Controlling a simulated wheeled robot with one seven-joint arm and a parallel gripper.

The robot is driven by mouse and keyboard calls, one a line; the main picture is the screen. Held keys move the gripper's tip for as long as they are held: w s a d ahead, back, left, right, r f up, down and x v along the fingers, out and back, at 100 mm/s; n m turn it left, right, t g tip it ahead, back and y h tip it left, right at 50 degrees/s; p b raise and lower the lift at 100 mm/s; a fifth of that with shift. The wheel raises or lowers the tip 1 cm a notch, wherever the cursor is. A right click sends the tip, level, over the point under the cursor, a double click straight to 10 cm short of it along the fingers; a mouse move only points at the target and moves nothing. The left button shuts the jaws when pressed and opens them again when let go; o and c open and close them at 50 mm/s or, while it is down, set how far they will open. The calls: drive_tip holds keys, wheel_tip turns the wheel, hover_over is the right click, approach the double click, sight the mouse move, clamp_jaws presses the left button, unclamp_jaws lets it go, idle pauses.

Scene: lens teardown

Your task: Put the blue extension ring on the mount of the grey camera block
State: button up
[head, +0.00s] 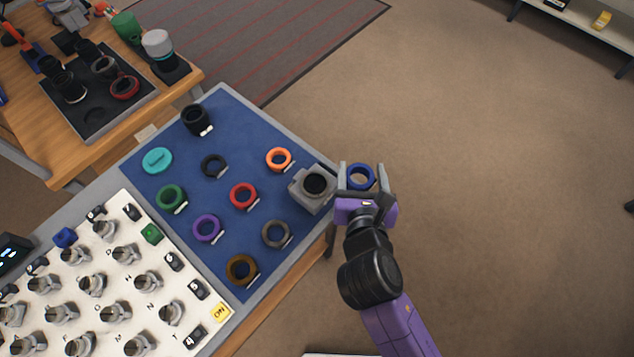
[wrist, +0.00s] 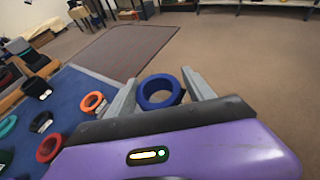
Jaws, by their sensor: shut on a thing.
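The blue extension ring (head: 360,175) is held between the two fingers of my gripper (head: 361,180), to the right of the blue mat's edge. The ring also shows in the wrist view (wrist: 160,91), between the finger tips (wrist: 162,90). The grey camera block (head: 309,192) sits at the right edge of the mat, with its round dark mount (head: 315,184) facing up. My gripper is just to the right of the block in the head view. The block does not show clearly in the wrist view.
The blue mat (head: 190,150) bears several rings: orange (head: 279,159), red (head: 243,196), purple (head: 208,229), green (head: 171,197), brown (head: 242,270) and grey (head: 277,234). A black lens tube (head: 196,120) stands at its back. A white panel with knobs (head: 100,275) lies left. Open floor is right.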

drive_tip(key=a+r, duration=0.7)
drive_tip(key=r, duration=0.3)
wheel_tip(320, 180, up, 7)
hover_over(317, 182)
wheel_tip(317, 182, down, 20)
drive_tip(key=b, duration=0.3)
drive_tip(key=shift+r, duration=0.1)
drive_tip(key=o, duration=1.4)
drive_tip(key=shift+o, duration=0.2)
drive_tip(key=v, duration=1.2)
